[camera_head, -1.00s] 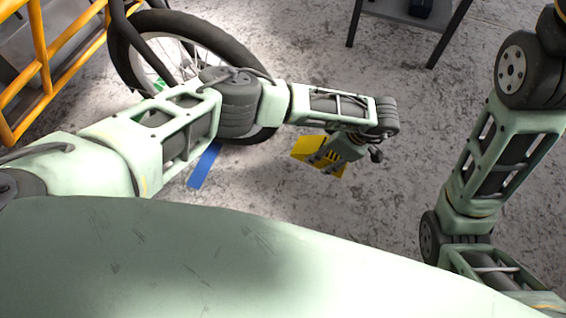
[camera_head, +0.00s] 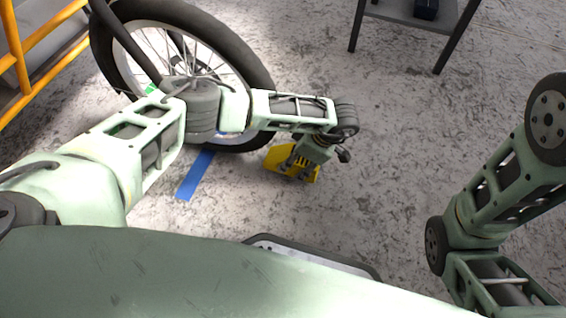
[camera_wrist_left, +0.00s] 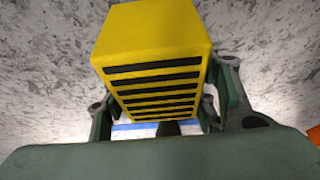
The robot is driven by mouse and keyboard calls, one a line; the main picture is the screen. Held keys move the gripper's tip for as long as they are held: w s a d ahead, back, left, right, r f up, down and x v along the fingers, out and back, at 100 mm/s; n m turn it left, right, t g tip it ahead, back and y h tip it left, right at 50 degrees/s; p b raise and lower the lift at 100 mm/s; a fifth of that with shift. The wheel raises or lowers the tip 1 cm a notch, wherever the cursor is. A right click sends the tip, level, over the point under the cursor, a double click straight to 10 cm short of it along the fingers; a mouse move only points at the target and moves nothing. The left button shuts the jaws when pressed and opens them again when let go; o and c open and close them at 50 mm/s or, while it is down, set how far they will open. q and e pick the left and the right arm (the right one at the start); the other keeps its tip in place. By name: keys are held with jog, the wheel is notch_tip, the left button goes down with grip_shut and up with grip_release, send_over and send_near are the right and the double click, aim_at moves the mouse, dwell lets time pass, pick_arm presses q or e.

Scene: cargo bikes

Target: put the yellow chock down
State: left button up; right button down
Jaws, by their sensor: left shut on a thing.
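The yellow chock (camera_head: 279,157) is a yellow wedge with dark slots, just right of the bike wheel in the head view. My left gripper (camera_head: 296,166) is shut on it. In the left wrist view the chock (camera_wrist_left: 150,35) fills the middle between the two fingers of the left gripper (camera_wrist_left: 160,110). The chock is near the floor; I cannot tell whether it touches it. My right arm shows at the right of the head view, but its gripper is out of view.
The bike wheel (camera_head: 258,70) stands close left of the chock. Blue tape (camera_head: 195,175) lies on the floor beside it. An orange frame (camera_head: 45,45) is at upper left, a dark-legged table (camera_head: 402,13) at the top. Floor right of the chock is clear.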

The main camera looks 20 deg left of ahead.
aim_at(291, 152)
pick_arm(q)
jog(key=shift+w+a+f+b, duration=0.1)
jog(key=shift+a+f+b, duration=0.65)
jog(key=shift+a, duration=0.25)
jog(key=shift+w+a+f+b, duration=0.1)
jog(key=shift+a+f+b, duration=0.55)
jog(key=shift+a, duration=0.35)
jog(key=o, duration=1.8)
jog(key=shift+s+f, duration=0.1)
jog(key=shift+p+v, duration=0.5)
jog(key=shift+v, duration=0.25)
jog(key=p+v, duration=0.7)
jog(key=v, duration=0.3)
jog(key=shift+d+r, duration=0.1)
jog(key=shift+r, duration=0.25)
